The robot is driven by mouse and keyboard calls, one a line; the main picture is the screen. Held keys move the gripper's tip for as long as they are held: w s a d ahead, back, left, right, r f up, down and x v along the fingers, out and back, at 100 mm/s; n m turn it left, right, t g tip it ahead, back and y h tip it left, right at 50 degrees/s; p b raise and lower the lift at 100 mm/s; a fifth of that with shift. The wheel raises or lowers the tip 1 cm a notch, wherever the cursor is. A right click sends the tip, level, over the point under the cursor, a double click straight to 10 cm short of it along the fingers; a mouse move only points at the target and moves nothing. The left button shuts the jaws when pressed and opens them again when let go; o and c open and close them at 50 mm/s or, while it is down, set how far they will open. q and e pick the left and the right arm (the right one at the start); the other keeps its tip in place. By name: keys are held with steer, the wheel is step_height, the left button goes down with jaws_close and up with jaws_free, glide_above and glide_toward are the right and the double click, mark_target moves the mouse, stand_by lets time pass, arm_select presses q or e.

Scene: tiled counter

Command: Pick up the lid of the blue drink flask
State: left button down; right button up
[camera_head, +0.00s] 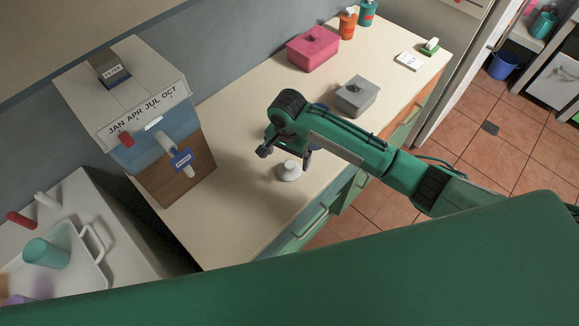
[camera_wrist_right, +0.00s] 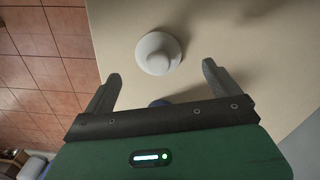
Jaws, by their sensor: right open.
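A white round lid-like piece with a raised knob (camera_head: 289,171) lies on the counter, just below my right gripper (camera_head: 285,156) in the head view. In the right wrist view the white lid (camera_wrist_right: 158,53) sits beyond and between my two fingertips (camera_wrist_right: 160,71), with a gap on each side. My right gripper is open and empty. My left gripper is not in view.
On the counter (camera_head: 235,225) stand a dispenser with month labels (camera_head: 150,125) at left, a grey box (camera_head: 357,97), a pink box (camera_head: 313,48), and orange (camera_head: 347,24) and teal (camera_head: 367,12) bottles behind. A tray with a cup (camera_head: 45,253) is lower left. The counter's front left is clear.

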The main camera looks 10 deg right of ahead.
mark_target(290, 164)
steer(key=shift+f, duration=0.4)
steer(key=shift+d+f+p, duration=0.1)
steer(key=shift+f+p, duration=0.3)
steer(key=shift+f, duration=0.15)
steer(key=f, duration=0.1)
steer(key=f+p, duration=0.1)
steer(key=f, duration=0.1)
steer(key=shift+d+f, duration=0.2)
steer(key=shift+f, duration=0.45)
steer(key=shift+c, duration=0.2)
steer(key=c, duration=1)
